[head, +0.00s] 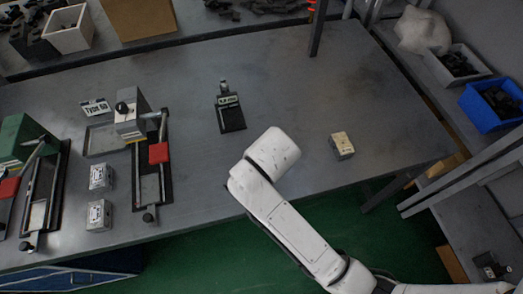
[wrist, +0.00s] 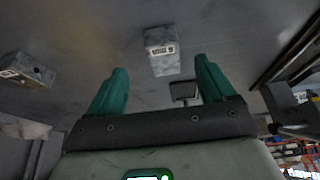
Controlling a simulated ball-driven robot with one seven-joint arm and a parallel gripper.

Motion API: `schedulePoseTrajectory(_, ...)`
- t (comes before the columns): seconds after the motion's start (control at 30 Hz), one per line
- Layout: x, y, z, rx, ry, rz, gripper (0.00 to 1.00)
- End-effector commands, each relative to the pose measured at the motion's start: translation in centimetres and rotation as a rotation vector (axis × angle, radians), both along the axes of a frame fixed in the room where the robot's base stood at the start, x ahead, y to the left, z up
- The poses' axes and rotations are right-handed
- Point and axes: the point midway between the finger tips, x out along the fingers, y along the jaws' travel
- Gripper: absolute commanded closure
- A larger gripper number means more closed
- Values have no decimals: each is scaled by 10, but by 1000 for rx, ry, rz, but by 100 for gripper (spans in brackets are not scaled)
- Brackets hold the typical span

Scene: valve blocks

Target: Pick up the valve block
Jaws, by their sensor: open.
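Two small pale grey valve blocks sit on the table at the left in the head view, one (head: 101,177) behind the other (head: 98,215). A similar block with a yellowish top (head: 341,145) sits alone right of my arm. In the wrist view, a grey block with a white label (wrist: 162,48) shows beyond and between the fingertips of my gripper (wrist: 161,68), not held. Another labelled block (wrist: 27,70) is at the left edge there. My gripper's green fingers are wide apart and empty. In the head view my arm hides the gripper.
A fixture with a red handle (head: 158,153) stands right of the left blocks, and a green machine (head: 20,140) at far left. A black stand (head: 229,112) is mid-table. A dark post (head: 318,28) rises at the back. Table is clear around the lone block.

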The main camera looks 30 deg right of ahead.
Motion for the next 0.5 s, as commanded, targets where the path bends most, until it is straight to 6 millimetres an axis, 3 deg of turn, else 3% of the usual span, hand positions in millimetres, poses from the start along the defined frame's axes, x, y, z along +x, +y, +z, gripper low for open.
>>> schedulePoseTrajectory(0.13, 8, -3, -20, -1, 2, -1, 17)
schedulePoseTrajectory(0.5, 24, -6, -46, -1, 2, -1, 17)
